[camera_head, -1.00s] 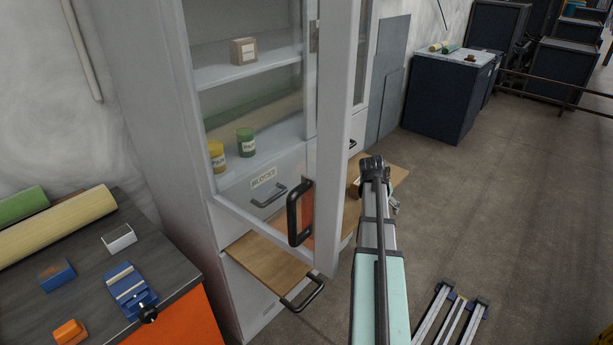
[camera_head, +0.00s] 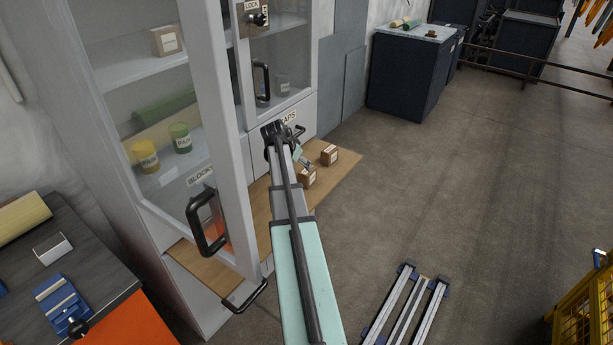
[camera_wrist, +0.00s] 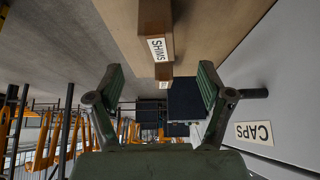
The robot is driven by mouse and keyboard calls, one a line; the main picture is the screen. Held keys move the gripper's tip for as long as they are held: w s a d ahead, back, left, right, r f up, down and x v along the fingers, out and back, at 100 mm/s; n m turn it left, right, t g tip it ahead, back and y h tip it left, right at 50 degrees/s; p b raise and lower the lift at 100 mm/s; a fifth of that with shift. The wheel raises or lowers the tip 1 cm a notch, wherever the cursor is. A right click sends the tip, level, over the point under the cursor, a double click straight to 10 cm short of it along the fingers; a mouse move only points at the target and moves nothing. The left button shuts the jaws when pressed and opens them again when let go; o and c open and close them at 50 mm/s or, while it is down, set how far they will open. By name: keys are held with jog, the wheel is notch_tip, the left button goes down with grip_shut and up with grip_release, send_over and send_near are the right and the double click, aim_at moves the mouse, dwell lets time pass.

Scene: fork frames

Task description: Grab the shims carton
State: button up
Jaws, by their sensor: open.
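The shims carton (camera_wrist: 155,20) is a brown box with a white label reading SHIMS. In the wrist view it is at the top centre, on the wooden board (camera_wrist: 205,22), and its top is cut off by the frame. My gripper (camera_wrist: 162,82) is open and empty, its two green fingers spread to either side below the carton in the picture. In the head view two cartons stand on the board; the nearer one (camera_head: 307,178), beside my gripper (camera_head: 304,158), seems to be the shims carton. Its label is too small to read there.
A second carton (camera_head: 329,154) stands close behind on the board. A glass cabinet door (camera_head: 212,130) with a black handle stands open left of my arm. A drawer labelled CAPS (camera_wrist: 254,132) is close beside the gripper. Open floor lies to the right.

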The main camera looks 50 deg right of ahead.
aim_at(309, 175)
jog(key=p+x, duration=0.3)
jog(key=x, duration=0.9)
jog(key=shift+f, duration=0.15)
jog(key=c, duration=1.4)
